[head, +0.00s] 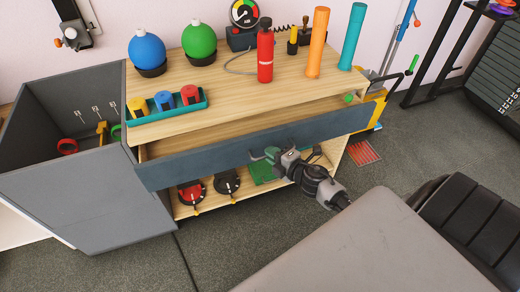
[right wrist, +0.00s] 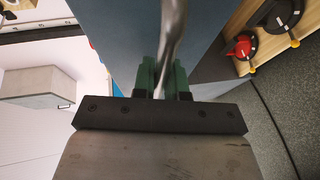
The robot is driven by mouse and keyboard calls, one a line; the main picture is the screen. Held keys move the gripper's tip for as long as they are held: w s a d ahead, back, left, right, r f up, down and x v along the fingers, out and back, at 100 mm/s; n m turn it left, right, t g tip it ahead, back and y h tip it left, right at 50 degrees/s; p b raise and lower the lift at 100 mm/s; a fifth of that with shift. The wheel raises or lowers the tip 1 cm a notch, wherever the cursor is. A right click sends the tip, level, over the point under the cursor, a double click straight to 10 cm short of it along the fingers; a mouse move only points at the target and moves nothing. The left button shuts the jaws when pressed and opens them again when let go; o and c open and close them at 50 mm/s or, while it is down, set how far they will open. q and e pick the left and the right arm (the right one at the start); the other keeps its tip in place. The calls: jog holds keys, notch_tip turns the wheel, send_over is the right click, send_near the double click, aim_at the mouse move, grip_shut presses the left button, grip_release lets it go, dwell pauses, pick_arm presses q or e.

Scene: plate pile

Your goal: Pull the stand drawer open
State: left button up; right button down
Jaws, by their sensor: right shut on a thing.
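The wooden stand (head: 235,82) has a drawer with a long blue-grey front (head: 215,155). The drawer stands out from the stand, and a strip of its wooden inside shows behind the front. My right gripper (head: 268,156) is at the outer face of the drawer front, right of its middle. In the right wrist view its green fingers (right wrist: 162,80) are shut on the curved metal drawer handle (right wrist: 172,35). The gripper hides much of the handle in the head view. My left gripper is not in view.
A teal tray (head: 143,118) of coloured weights, a red bottle (head: 265,55), and orange (head: 318,42) and teal (head: 352,37) cylinders stand on top. A grey open bin (head: 90,190) adjoins the stand's left side. Grey floor lies clear in front (head: 215,250).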

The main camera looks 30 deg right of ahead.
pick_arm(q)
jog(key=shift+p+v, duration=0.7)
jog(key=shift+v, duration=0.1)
pick_arm(e)
jog(key=s+a, duration=0.2)
jog(key=s, duration=0.8)
jog(key=s+a, duration=0.3)
jog(key=s, duration=0.7)
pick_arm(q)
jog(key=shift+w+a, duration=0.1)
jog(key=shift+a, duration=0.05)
pick_arm(e)
jog(key=shift+s, duration=0.1)
jog(key=c, duration=1.2)
grip_release()
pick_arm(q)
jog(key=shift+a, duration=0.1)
pick_arm(e)
jog(key=shift+d, duration=0.1)
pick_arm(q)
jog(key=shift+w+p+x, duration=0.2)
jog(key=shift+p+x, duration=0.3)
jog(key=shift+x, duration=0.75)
pick_arm(e)
jog(key=v, duration=1)
jog(key=shift+s, duration=0.4)
